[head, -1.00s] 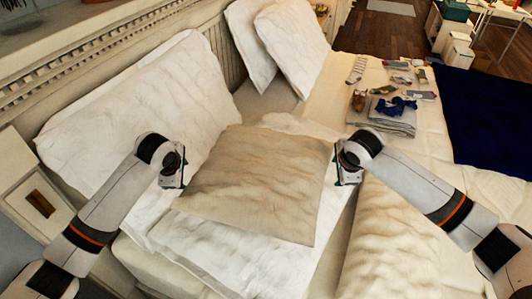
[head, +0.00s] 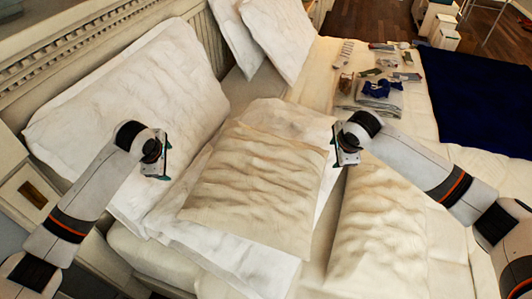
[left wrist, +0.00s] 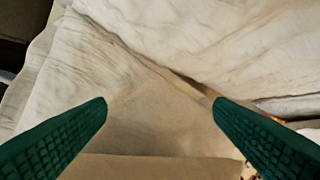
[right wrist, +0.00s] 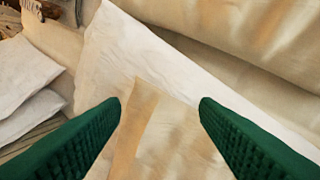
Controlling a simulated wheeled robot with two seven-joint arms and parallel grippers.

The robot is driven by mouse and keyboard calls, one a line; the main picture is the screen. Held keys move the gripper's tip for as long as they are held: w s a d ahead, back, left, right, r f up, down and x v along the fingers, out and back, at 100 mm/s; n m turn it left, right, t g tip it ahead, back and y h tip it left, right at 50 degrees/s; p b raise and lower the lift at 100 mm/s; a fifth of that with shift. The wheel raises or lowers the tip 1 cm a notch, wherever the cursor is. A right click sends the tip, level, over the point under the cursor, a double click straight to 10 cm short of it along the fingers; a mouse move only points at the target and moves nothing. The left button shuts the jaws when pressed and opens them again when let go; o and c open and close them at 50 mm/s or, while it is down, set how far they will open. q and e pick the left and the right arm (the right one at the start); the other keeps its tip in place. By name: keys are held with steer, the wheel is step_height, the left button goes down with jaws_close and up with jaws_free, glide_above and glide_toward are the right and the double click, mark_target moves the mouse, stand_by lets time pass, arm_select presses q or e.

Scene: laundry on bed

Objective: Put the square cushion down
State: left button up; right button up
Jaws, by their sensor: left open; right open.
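The square cushion (head: 258,188) is beige and wrinkled. In the head view it lies on a white pillow on the bed, between my two grippers. My left gripper (head: 158,158) is open and apart from the cushion, up and left of it. My right gripper (head: 345,148) is open near the cushion's upper right corner, and it holds nothing. In the right wrist view a cushion corner (right wrist: 165,140) shows between the green fingers. In the left wrist view the green fingers (left wrist: 160,105) are spread wide with beige and white cloth below.
A large white pillow (head: 130,110) leans on the headboard at left, with more white pillows (head: 275,35) at the back. A rolled beige duvet (head: 380,230) lies at right. Folded clothes (head: 372,95) and socks lie farther back, beside a dark blue blanket (head: 475,100).

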steer(key=o, duration=0.4)
steer(key=shift+w, duration=0.15)
arm_select(q)
steer(key=shift+w, duration=0.1)
steer(key=v, duration=1.2)
arm_select(e)
steer(key=v, duration=1.2)
arm_select(q)
steer(key=shift+f, duration=0.1)
